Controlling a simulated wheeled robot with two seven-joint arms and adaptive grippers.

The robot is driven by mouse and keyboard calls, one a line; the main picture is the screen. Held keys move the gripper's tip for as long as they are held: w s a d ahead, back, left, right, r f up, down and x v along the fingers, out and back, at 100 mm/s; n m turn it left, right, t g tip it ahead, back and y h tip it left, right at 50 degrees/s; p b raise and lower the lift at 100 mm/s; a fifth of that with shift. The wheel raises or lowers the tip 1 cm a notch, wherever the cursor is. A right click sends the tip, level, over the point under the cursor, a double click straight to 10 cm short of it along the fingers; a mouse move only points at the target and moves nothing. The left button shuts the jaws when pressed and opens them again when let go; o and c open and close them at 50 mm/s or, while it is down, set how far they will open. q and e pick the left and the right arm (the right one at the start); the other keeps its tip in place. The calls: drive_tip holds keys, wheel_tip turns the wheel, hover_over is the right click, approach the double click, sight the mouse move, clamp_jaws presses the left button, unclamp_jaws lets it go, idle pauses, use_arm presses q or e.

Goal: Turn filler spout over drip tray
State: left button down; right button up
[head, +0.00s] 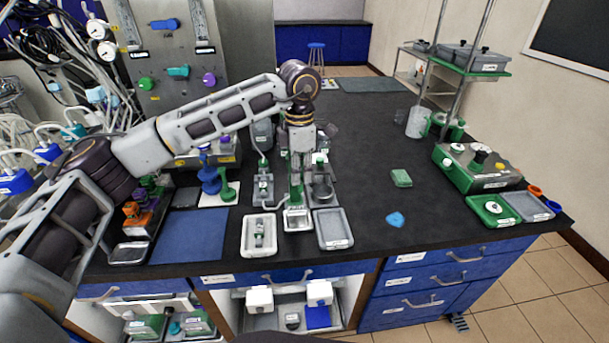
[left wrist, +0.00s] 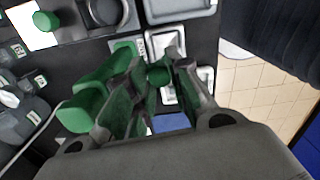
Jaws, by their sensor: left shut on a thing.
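My left gripper (head: 297,176) points down over the filler station at the middle of the bench. In the left wrist view its fingers (left wrist: 160,80) are closed around a small green part (left wrist: 158,74), which appears to be the filler spout's handle. Most of the spout is hidden by the fingers and wrist. A small metal tray (head: 297,224), apparently the drip tray, sits just in front of the filler, below the gripper. It appears as a pale tray (left wrist: 166,43) in the left wrist view. I cannot tell which way the spout points. My right gripper is not in view.
A white tray (head: 249,246) holding a small vessel stands left of the drip tray. A grey tray (head: 334,241) stands to its right. A blue mat (head: 190,235), green block (head: 401,178) and blue piece (head: 395,219) lie farther out. The bench's right middle is mostly clear.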

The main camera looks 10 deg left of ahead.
use_arm(q)
drive_tip(key=shift+s+a+m, duration=0.15)
drive_tip(key=shift+a+m, duration=0.15)
drive_tip(key=shift+m, duration=0.1)
drive_tip(key=shift+a+m, duration=0.25)
drive_tip(key=shift+m, duration=0.15)
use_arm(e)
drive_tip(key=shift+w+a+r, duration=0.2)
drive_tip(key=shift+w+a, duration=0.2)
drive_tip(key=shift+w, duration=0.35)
use_arm(q)
drive_tip(key=c, duration=1.3)
unclamp_jaws()
drive_tip(key=shift+o, duration=0.2)
wheel_tip(320, 180, up, 12)
drive_tip(key=shift+s, duration=0.1)
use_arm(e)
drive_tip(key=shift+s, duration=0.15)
